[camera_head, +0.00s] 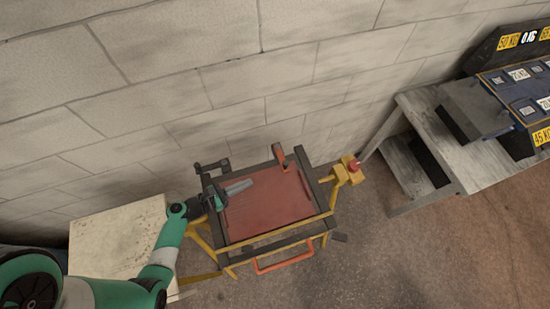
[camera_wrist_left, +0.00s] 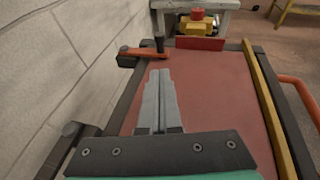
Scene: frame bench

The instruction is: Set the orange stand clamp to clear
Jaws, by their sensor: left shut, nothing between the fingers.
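An orange lever, which looks like the stand clamp (camera_head: 280,156), sits on the back dark rail of the frame stand. In the left wrist view the clamp (camera_wrist_left: 143,52) reaches from a dark block at the wall side to a dark upright knob beside the red panel. The red panel (camera_head: 270,205) lies flat in the frame. My left gripper (camera_head: 238,187) is shut and empty over the panel's left part, apart from the clamp. Its fingers (camera_wrist_left: 160,78) lie together in the left wrist view and point toward the far end of the panel. My right gripper is not in view.
A dark crank-like part (camera_head: 212,166) stands at the frame's back left corner. A yellow box with a red button (camera_head: 350,168) is on the right. An orange U-shaped handle (camera_head: 283,263) sticks out in front. A block wall (camera_head: 230,80) rises close behind. A grey table (camera_head: 400,125) stands at right.

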